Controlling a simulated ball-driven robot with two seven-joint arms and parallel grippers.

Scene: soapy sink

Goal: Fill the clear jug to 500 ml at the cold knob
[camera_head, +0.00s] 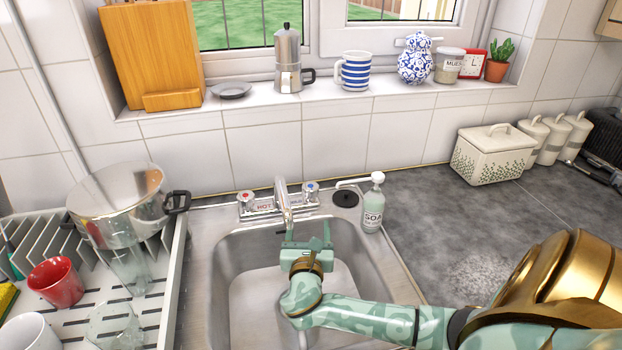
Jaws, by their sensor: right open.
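The faucet (283,200) stands at the back of the sink. The cold knob (311,189), with a blue mark, is on its right, and the hot knob (246,199), with a red mark, is on its left. A clear vessel (112,326) on the drying rack may be the jug; a taller clear one (130,270) stands behind it. I cannot tell which is the jug, and no level marks are legible. My right gripper (308,233) is open over the sink, in front of the faucet and apart from the cold knob, with nothing visible between its fingers. My left gripper is not in view.
The drying rack (146,325) left of the sink (222,268) also holds a red cup (56,283) and a steel pot (125,205). A soap bottle (373,205) stands at the sink's back right corner. The grey counter (430,225) to the right is mostly clear.

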